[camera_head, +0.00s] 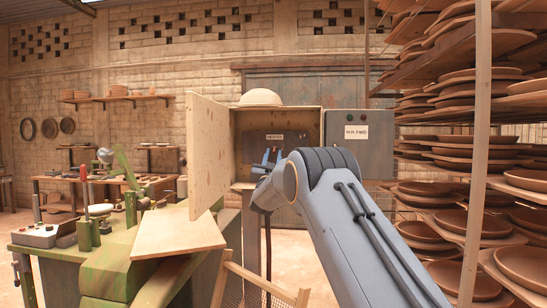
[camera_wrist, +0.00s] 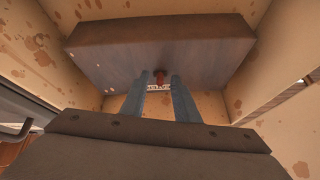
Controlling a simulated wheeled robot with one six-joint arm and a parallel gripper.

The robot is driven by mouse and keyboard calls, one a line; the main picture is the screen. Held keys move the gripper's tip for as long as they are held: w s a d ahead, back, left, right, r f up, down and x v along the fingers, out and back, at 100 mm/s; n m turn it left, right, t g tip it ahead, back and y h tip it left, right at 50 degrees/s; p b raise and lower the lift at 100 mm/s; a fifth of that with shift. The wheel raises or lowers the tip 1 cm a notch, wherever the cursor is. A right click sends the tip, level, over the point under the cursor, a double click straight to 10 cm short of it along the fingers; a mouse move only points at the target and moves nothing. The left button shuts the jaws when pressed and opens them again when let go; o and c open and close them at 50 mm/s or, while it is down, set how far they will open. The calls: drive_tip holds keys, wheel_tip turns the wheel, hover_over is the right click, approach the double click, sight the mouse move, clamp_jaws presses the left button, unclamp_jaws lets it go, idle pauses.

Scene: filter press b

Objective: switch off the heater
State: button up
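The heater box is a dark grey box (camera_wrist: 160,45) inside an open wooden cabinet (camera_head: 285,119). My gripper (camera_head: 270,156) reaches into the cabinet just below the label. Touching the box cannot be told.
The wooden cabinet door (camera_head: 208,153) stands open on the left. A grey box labelled HW FWD (camera_head: 357,132) sits to the right. Shelves of clay plates (camera_head: 470,170) fill the right side. A green machine (camera_head: 125,265) with a wooden board (camera_head: 178,233) is at lower left.

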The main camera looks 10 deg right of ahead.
drive_tip(key=b+v, duration=0.2)
drive_tip(key=v, duration=0.5)
drive_tip(key=shift+s, duration=0.25)
drive_tip(key=shift+f, duration=0.1)
drive_tip(key=s+f+n+g+y, duration=0.35)
drive_tip(key=s+f+g, duration=0.25)
drive_tip(key=s+f, duration=0.5)
drive_tip(key=s+f+n+g+y, duration=0.2)
drive_tip(key=s+f+g+y, duration=0.35)
drive_tip(key=f, duration=0.85)
drive_tip(key=s+f+g, duration=0.3)
drive_tip(key=s+f, duration=0.1)
drive_tip(key=s, duration=0.9)
drive_tip(key=s+d+f+g, duration=0.1)
drive_tip(key=s+f+g, duration=0.3)
drive_tip(key=s, duration=0.9)
drive_tip(key=s+d+f+g+h, duration=0.1)
drive_tip(key=s+f+g, duration=0.2)
drive_tip(key=s, duration=1)
drive_tip(key=shift+s+d+f, duration=0.2)
drive_tip(key=shift+s+f, duration=0.2)
drive_tip(key=shift+f, duration=0.1)
